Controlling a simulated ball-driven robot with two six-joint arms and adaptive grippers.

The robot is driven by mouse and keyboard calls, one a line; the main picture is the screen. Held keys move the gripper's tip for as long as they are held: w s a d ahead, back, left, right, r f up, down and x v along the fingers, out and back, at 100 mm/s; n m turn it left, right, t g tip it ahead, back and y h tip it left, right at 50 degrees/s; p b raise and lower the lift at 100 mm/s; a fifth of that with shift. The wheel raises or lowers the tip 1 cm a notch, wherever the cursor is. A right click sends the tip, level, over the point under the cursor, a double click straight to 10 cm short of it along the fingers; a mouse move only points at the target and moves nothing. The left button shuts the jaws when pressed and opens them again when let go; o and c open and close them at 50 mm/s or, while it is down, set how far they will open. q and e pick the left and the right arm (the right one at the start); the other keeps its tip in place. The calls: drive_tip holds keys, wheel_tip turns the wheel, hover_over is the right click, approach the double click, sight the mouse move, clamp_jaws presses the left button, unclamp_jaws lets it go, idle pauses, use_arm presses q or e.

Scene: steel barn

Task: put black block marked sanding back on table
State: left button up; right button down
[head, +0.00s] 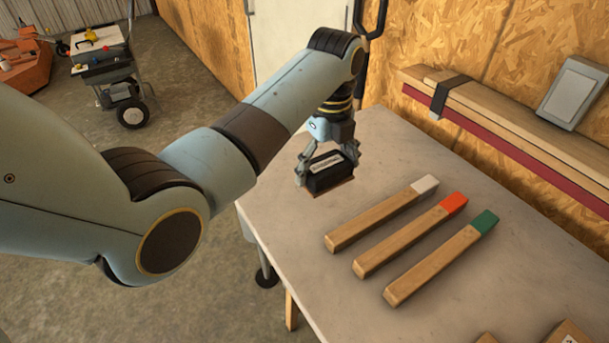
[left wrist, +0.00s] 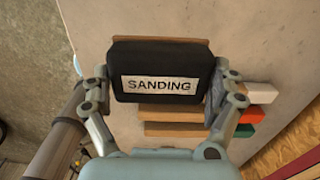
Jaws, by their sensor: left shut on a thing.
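The black block marked sanding (head: 328,180) is between the fingers of my left gripper (head: 327,166), near the far left edge of the table (head: 300,235). Its white label reading "SANDING" faces the camera in the left wrist view, where the block (left wrist: 160,60) fills the space between the two fingers of my left gripper (left wrist: 160,88). The left gripper is shut on it. A thin brown underside shows below the block in the head view. I cannot tell whether it touches the tabletop or hangs just above it. My right gripper is not in view.
Three wooden bars with white (head: 425,184), orange (head: 453,202) and green (head: 485,221) ends lie on the table, right of the block. Wooden blocks (head: 567,332) show at the bottom right. A wooden ledge (head: 520,125) runs along the wall. Tabletop between block and bars is clear.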

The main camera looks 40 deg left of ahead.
use_arm(q)
hover_over(301, 191)
drive_tip(key=f, duration=0.3)
drive_tip(key=shift+w+d+f, duration=0.1)
drive_tip(key=shift+d+f, duration=0.05)
drive_tip(key=shift+d, duration=0.25)
drive_tip(key=shift+a+f, duration=0.35)
drive_tip(key=shift+f, duration=0.05)
wheel_tip(301, 191, down, 3)
drive_tip(key=shift+f, duration=0.4)
drive_tip(key=o, duration=0.8)
drive_tip(key=shift+c, duration=0.2)
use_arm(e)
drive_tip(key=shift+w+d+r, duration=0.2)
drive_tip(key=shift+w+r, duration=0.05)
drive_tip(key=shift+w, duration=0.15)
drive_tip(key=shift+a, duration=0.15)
use_arm(q)
drive_tip(key=shift+r, duration=0.4)
wheel_tip(301, 191, up, 11)
drive_tip(key=shift+r+p, duration=0.2)
drive_tip(key=shift+p, duration=0.2)
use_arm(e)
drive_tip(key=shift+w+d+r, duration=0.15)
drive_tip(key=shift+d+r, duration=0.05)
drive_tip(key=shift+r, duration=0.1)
